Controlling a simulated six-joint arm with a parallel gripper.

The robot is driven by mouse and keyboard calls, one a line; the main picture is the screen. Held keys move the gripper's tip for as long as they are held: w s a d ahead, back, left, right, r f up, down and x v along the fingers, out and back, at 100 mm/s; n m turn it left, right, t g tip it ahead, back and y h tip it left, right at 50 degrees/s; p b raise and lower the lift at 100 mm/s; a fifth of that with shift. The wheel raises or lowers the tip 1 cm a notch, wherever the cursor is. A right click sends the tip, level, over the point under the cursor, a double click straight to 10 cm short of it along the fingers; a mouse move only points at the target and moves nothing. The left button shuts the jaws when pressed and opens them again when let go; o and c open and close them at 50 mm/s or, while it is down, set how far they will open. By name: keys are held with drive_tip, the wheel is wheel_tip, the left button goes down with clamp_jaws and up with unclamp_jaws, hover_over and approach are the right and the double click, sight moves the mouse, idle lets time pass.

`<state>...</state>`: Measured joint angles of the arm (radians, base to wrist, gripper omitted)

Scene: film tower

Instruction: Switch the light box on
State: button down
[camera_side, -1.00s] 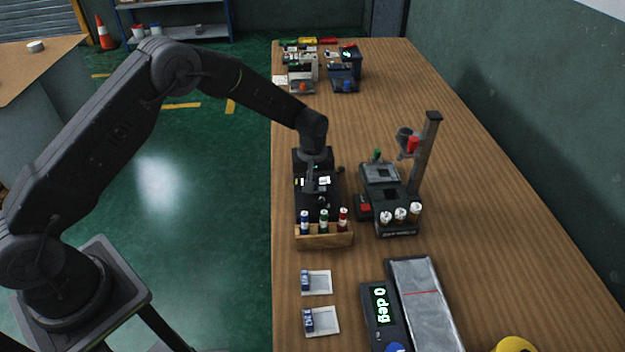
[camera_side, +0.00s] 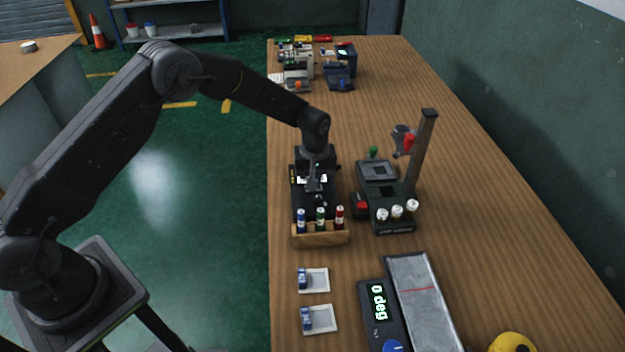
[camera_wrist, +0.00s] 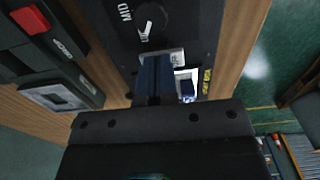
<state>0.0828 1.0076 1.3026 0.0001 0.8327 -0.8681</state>
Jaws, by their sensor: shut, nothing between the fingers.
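A black box (camera_side: 304,210) with a yellow label lies under my gripper (camera_side: 314,188) on the bench. In the wrist view the same box (camera_wrist: 192,22) shows a round dial (camera_wrist: 150,20) with MID printed beside it. A dark green device (camera_side: 392,215) with a grey panel and a red button (camera_side: 361,204) stands to the right. No readable label names the light box.
A wooden rack (camera_side: 320,237) with blue, green and red vials stands just in front of the box. A post (camera_side: 423,150) rises from the green device. Two white trays (camera_side: 319,319), an angle display (camera_side: 379,303) and a metal plate (camera_side: 425,300) lie nearer.

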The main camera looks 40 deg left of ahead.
drive_tip(key=shift+r, duration=0.15)
wheel_tip(320, 180, up, 14)
idle(0.4)
drive_tip(key=s+a+r+m+t, duration=0.3)
drive_tip(key=s+r+m, duration=0.1)
drive_tip(key=s+r, duration=1)
drive_tip(key=s+a+m+t, duration=0.1)
drive_tip(key=s+m, duration=0.4)
drive_tip(key=s, duration=1.4)
drive_tip(key=shift+a+r+t, duration=0.2)
drive_tip(key=shift+r+t, duration=0.25)
drive_tip(key=shift+t, duration=0.35)
